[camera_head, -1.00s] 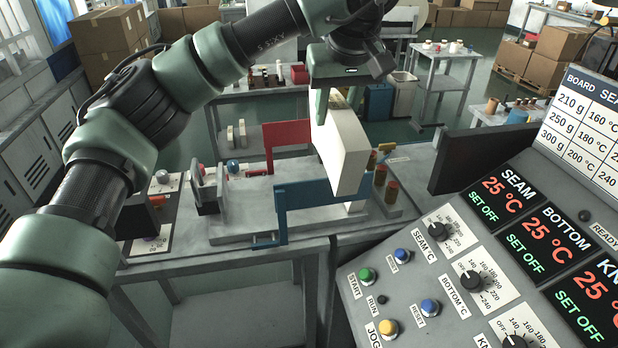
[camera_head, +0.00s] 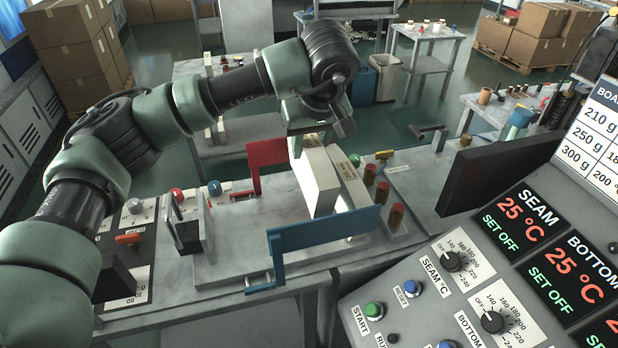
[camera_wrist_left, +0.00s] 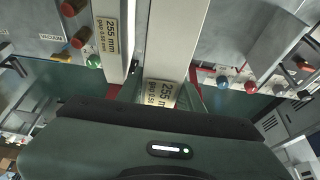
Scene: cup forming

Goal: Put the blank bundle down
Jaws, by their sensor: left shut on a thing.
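The blank bundle (camera_head: 316,182) is a pale block standing roughly upright between the red guide plate (camera_head: 267,154) and the blue guide plate (camera_head: 322,236), over the grey bed (camera_head: 236,238). The blue plate hides part of its foot, so I cannot tell whether it rests on the bed. My left gripper (camera_head: 304,140) is above it, shut on its top end. In the left wrist view the bundle (camera_wrist_left: 172,36) runs away from between the fingers of my left gripper (camera_wrist_left: 164,92). My right gripper is not in view.
A labelled grey bar (camera_head: 350,186) and several red-brown posts (camera_head: 383,192) stand close right of the bundle. A dark screen (camera_head: 500,168) and the control panel (camera_head: 470,280) are further right. An upright clamp-like part (camera_head: 187,228) stands on the left of the bed.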

